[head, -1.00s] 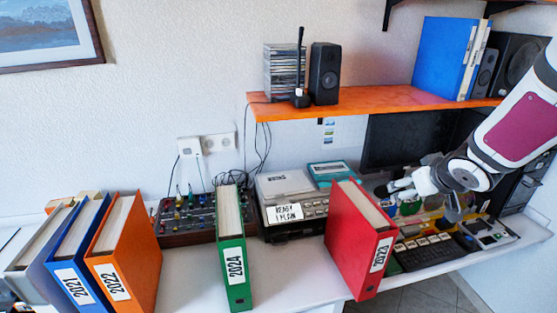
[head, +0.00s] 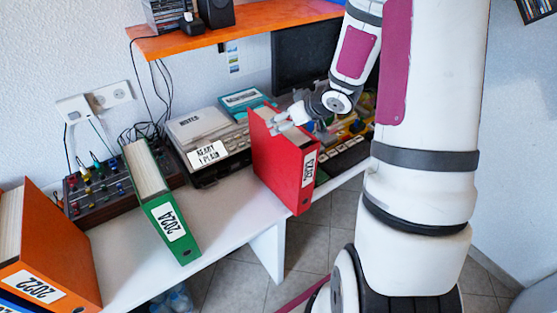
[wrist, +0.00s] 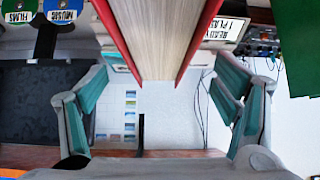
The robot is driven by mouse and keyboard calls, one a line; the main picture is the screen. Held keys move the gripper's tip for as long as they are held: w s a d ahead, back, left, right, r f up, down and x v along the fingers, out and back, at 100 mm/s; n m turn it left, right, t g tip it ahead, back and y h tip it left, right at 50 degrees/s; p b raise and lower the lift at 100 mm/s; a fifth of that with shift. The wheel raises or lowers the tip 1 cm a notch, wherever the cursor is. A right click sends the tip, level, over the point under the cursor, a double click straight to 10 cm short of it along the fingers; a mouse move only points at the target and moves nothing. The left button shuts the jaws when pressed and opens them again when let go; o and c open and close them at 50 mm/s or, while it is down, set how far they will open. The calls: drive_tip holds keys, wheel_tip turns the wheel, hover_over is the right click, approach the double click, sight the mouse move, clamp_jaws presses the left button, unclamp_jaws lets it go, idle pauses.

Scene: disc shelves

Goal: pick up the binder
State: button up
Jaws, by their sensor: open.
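A red binder (head: 278,168) stands upright on the white desk in the head view, its labelled spine facing front right. My gripper (head: 290,118) is at the upper back part of this binder, partly hidden by it and by my wrist. In the wrist view the binder's page block (wrist: 155,35) between two red covers reaches down from the top of the picture. My open gripper (wrist: 162,85) has one finger on each side of it, with a visible gap to both covers. A green binder (head: 170,225) labelled 2024 stands tilted to the left on the desk.
An orange binder (head: 60,240) labelled 2022 stands at the far left, with a blue one (head: 15,303) partly cut off. A grey device (head: 203,135) and a cable-filled mixer (head: 100,190) lie behind. An orange shelf (head: 215,37) hangs above. Bare desk lies between the green and red binders.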

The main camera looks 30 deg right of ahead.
sight(282, 123)
drive_tip(key=shift+x, duration=2.7)
drive_tip(key=shift+d, duration=0.15)
drive_tip(key=shift+s, duration=0.1)
drive_tip(key=shift+c, duration=0.6)
clamp_jaws()
drive_tip(key=shift+r, duration=0.15)
